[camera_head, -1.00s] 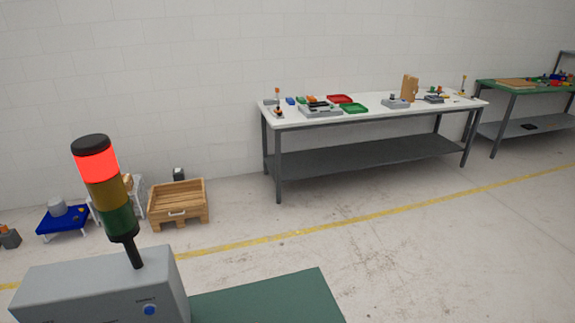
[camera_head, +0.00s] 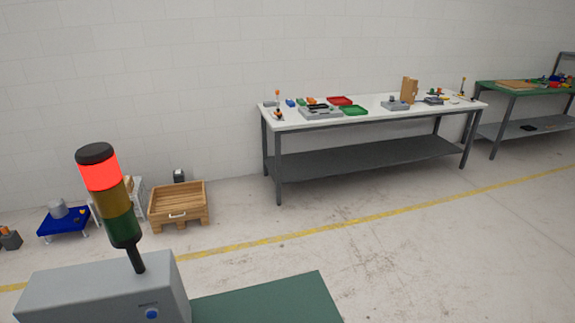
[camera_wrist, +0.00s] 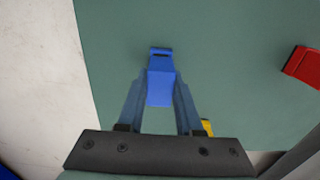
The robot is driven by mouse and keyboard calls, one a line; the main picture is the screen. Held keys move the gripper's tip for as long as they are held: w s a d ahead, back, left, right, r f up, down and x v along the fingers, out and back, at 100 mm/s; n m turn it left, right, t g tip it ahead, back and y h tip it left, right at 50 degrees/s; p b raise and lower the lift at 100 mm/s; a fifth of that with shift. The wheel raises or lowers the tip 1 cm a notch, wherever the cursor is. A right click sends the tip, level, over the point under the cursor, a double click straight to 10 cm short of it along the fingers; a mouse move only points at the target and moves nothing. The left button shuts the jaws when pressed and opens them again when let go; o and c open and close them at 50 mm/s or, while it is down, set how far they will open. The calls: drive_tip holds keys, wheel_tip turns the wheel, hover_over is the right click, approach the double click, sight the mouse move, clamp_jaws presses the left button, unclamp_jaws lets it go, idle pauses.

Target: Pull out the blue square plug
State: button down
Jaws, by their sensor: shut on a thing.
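In the wrist view, the blue square plug (camera_wrist: 160,88) is a bright blue block at the middle of the picture. My gripper (camera_wrist: 160,80) is shut on it, with one finger along each side. A small blue part with a dark slot (camera_wrist: 160,51) shows just beyond the block. I cannot tell whether the block is joined to it or apart. Below them is the green table top (camera_wrist: 235,60). The head view shows neither my gripper nor the plug.
In the wrist view, a red block (camera_wrist: 303,67) lies at the right and a yellow piece (camera_wrist: 208,127) is partly hidden by the right finger. In the head view, a grey box (camera_head: 100,292) bears a signal tower (camera_head: 112,200) lit red. A white workbench (camera_head: 375,120) stands behind.

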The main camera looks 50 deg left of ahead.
drive_tip(key=shift+r+p, duration=1.95)
drive_tip(key=shift+r, duration=0.2)
